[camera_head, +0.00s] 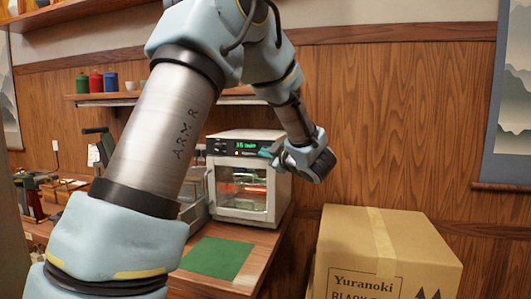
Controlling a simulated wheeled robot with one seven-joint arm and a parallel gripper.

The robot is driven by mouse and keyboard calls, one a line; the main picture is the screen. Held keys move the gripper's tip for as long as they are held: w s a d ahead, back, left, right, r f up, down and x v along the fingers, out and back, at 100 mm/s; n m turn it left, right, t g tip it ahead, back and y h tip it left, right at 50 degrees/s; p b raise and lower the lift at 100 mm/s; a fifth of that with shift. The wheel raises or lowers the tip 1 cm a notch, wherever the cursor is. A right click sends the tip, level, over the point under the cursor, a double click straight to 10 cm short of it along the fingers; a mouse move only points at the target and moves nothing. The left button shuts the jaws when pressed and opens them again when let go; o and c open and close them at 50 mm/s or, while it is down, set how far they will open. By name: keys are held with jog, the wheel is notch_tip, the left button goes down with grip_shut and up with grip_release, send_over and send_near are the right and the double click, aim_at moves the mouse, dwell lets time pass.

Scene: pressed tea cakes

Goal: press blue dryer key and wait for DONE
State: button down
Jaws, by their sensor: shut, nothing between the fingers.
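The dryer (240,215) is a white box with a glass front door and a dark control panel along its top. It stands on the wooden counter. The panel display (246,146) is lit with small green characters, too small to read surely. My gripper (268,153) is shut and empty, with its tips at the right end of the panel. I cannot tell whether they touch it. The blue key cannot be made out; my gripper covers that part of the panel. Reddish-orange contents show dimly behind the door glass.
A green mat (217,258) lies on the counter before the dryer. A large cardboard box (384,255) stands to the right, below my gripper. A wall shelf (97,97) with green, red and blue canisters hangs at the back. My arm hides much of the left counter.

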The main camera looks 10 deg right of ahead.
jog(key=shift+s+a, duration=0.1)
jog(key=shift+s, duration=0.15)
jog(key=s+a, duration=0.1)
jog(key=s, duration=0.1)
jog(key=s+a+b, duration=0.1)
jog(key=s, duration=0.1)
jog(key=shift+s+a, duration=0.1)
jog(key=shift+a, duration=0.1)
dwell(0.3)
dwell(0.5)
jog(key=s+a+f+m+g+h, duration=0.1)
jog(key=a+f+m+g+h, duration=0.55)
jog(key=f+m, duration=0.45)
jog(key=s+a+f+m+g, duration=0.1)
jog(key=s+a+f+g, duration=0.3)
jog(key=s+a, duration=0.3)
jog(key=s+a+f+m+g+y, duration=0.1)
jog(key=s+a+f+g, duration=0.3)
jog(key=s, duration=0.8)
jog(key=a+f+m, duration=0.1)
jog(key=a+f, duration=0.1)
jog(key=a, duration=0.1)
jog(key=shift+a+f, duration=0.25)
jog(key=shift+w, duration=0.1)
dwell(2.7)
